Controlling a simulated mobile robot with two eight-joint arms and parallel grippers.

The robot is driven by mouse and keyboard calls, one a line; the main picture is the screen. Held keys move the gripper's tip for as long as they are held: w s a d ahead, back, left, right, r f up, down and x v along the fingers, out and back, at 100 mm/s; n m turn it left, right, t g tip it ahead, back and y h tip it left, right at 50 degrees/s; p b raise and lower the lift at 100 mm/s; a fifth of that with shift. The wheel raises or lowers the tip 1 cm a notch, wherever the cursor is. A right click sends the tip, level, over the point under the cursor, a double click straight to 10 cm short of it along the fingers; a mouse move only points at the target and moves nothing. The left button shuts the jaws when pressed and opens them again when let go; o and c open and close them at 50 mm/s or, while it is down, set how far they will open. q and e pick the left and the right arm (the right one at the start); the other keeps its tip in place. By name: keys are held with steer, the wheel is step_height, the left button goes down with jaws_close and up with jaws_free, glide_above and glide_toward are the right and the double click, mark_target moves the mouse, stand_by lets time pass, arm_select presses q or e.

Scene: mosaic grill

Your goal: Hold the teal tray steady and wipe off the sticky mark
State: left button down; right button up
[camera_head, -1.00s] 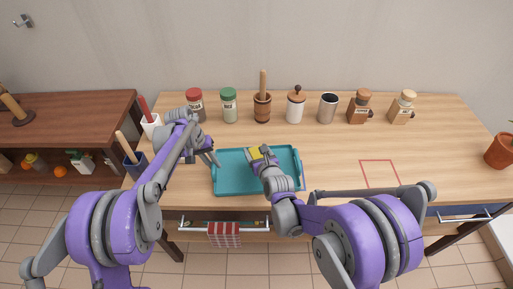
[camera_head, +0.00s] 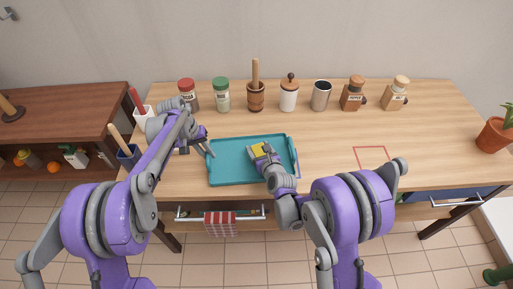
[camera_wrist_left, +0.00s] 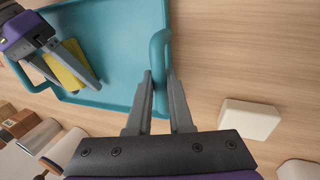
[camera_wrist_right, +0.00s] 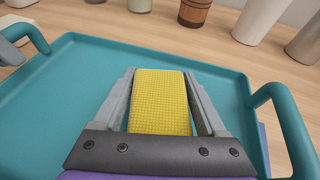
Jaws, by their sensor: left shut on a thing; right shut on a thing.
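The teal tray (camera_head: 225,172) lies on the wooden table, with a raised handle at each short side. My left gripper (camera_head: 211,150) is shut on the tray's left handle; in the left wrist view its fingers (camera_wrist_left: 160,85) sit either side of the handle (camera_wrist_left: 160,48). My right gripper (camera_head: 262,151) is shut on a yellow sponge (camera_wrist_right: 160,100), held over the inside of the tray towards its far right part. The sponge also shows in the left wrist view (camera_wrist_left: 70,62). I cannot tell if it touches the tray floor. No sticky mark is visible.
Along the back stand two spice jars (camera_head: 221,95), a mortar with pestle (camera_head: 256,97), a lidded canister (camera_head: 289,96), a metal cup (camera_head: 320,96) and two grinders (camera_head: 352,95). A blue crock (camera_head: 128,154) stands left. A red outlined square (camera_head: 371,156) on the right is empty.

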steer(key=a, duration=0.2)
steer(key=shift+s+a, duration=0.1)
steer(key=shift+a, duration=0.3)
steer(key=shift+r, duration=4.1)
arm_select(q)
steer(key=c, duration=0.7)
jaws_free()
steer(key=shift+c, duration=0.2)
steer(key=shift+r, duration=0.1)
steer(key=v, duration=1.2)
steer(key=shift+s, duration=0.1)
